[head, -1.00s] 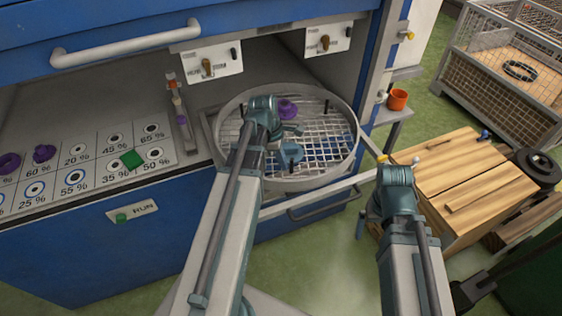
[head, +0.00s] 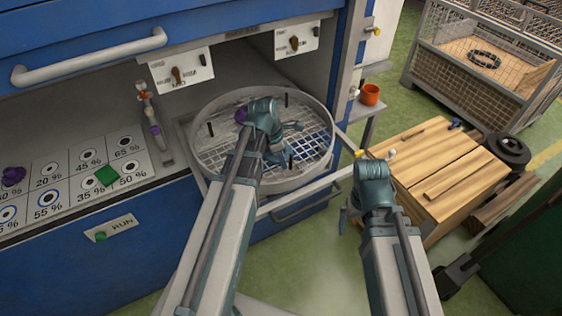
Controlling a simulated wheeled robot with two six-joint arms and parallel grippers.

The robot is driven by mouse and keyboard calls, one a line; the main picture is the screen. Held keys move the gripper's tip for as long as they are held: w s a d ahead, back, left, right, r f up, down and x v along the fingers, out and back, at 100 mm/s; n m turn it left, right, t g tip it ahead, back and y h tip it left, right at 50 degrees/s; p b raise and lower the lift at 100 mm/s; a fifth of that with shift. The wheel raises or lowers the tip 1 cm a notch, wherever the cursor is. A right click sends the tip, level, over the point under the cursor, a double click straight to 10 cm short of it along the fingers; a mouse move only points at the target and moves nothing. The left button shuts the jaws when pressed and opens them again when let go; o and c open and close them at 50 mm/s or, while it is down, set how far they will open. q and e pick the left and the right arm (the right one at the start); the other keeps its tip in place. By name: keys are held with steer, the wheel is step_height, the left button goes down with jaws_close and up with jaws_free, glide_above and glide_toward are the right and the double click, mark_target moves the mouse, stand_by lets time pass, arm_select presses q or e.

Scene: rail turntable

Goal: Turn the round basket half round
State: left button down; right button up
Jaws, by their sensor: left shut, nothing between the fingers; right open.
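The round basket (head: 322,163) is a pale metal ring with a mesh floor and several dark upright pegs, such as one at its left (head: 210,129) and one at the near side (head: 290,162). A purple piece (head: 240,115) lies at its far left, partly behind my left arm. My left gripper (head: 293,127) is shut and empty, over the basket's middle. I cannot tell whether it touches a peg. My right gripper (head: 345,218) is open, right of and nearer than the basket, apart from it.
The basket sits in the opening of a blue cabinet (head: 150,235), by a panel of percent marks (head: 75,178) with a green block (head: 107,176).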

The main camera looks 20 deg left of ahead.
arm_select(q)
steer(key=shift+s, duration=0.1)
steer(key=shift+s+a, duration=0.2)
steer(key=shift+a, duration=0.1)
steer(key=shift+s+a, duration=1)
steer(key=shift+a, duration=0.1)
steer(key=p+v, duration=0.9)
steer(key=v, duration=0.1)
steer(key=shift+s+p, duration=0.2)
steer(key=shift+p, duration=0.15)
arm_select(e)
step_height(320, 180, up, 10)
steer(key=shift+a+f, duration=0.15)
steer(key=shift+a, duration=0.05)
steer(key=shift+s, duration=0.1)
arm_select(q)
steer(key=s+d+m+g+y, duration=0.1)
steer(key=s+d+m+y, duration=0.1)
steer(key=s+d+m, duration=0.3)
steer(key=s+d+m+y, duration=0.1)
steer(key=s+d+m, duration=0.5)
steer(key=d+m, duration=0.8)
steer(key=shift+d+f+m+g+y, duration=0.25)
steer(key=shift+m+g+y, duration=0.15)
steer(key=shift+m, duration=4.3)
steer(key=shift+s, duration=0.1)
arm_select(e)
steer(key=shift+c, duration=0.3)
